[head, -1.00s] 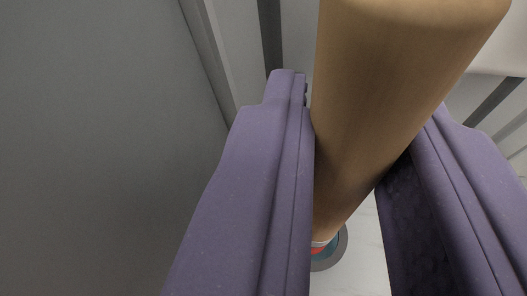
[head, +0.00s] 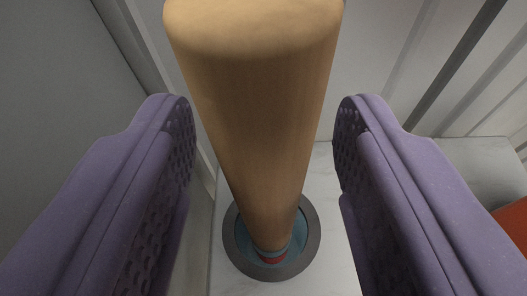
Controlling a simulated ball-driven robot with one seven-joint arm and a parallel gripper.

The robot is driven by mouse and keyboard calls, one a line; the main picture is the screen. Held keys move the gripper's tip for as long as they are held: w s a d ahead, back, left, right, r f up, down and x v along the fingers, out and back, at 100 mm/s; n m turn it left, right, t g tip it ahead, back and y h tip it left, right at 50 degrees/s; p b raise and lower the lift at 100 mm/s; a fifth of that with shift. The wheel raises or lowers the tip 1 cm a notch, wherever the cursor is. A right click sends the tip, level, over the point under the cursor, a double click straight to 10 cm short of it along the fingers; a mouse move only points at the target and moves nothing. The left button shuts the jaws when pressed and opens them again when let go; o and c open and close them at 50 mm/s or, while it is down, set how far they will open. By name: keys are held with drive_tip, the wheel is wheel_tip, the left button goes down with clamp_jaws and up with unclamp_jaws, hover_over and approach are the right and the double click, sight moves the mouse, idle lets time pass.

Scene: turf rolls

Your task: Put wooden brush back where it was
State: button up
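The wooden brush (head: 258,125) shows as a thick, tan wooden handle in the middle of the head view, with a red and pale band near its far end. That end lies over a round grey-rimmed dish (head: 232,246) with a blue inside; whether it touches the bottom is hidden. My gripper (head: 265,112) has purple fingers, one on each side of the handle. The fingers are open, with a clear gap between each of them and the wood.
The dish sits on a white marbled surface (head: 335,262). A grey wall or panel (head: 60,90) stands close on the left. Pale slatted panels are at the back right. An orange-red thing (head: 513,224) shows at the right edge.

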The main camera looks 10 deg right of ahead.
drive_tip(key=shift+r, duration=0.1)
idle(0.4)
drive_tip(key=shift+s+r, duration=0.15)
drive_tip(key=shift+s, duration=0.05)
drive_tip(key=p+v, duration=0.3)
drive_tip(key=v, duration=0.9)
drive_tip(key=w+a+r+n, duration=0.2)
drive_tip(key=w+r, duration=0.9)
drive_tip(key=r, duration=0.4)
drive_tip(key=w+a+r+n+t+y, duration=0.1)
drive_tip(key=a+r, duration=0.1)
drive_tip(key=r, duration=0.7)
drive_tip(key=a+r+y, duration=0.1)
drive_tip(key=a+r, duration=0.1)
drive_tip(key=r, duration=0.7)
drive_tip(key=s+a+r, duration=0.2)
drive_tip(key=s+r, duration=0.6)
drive_tip(key=r, duration=0.5)
drive_tip(key=s+a+r, duration=0.2)
drive_tip(key=s+r, duration=0.6)
drive_tip(key=r, duration=0.5)
drive_tip(key=shift+s+r+t+y, duration=0.15)
drive_tip(key=shift+s+t+y, duration=0.05)
drive_tip(key=shift+t+y, duration=0.1)
drive_tip(key=shift+b, duration=0.3)
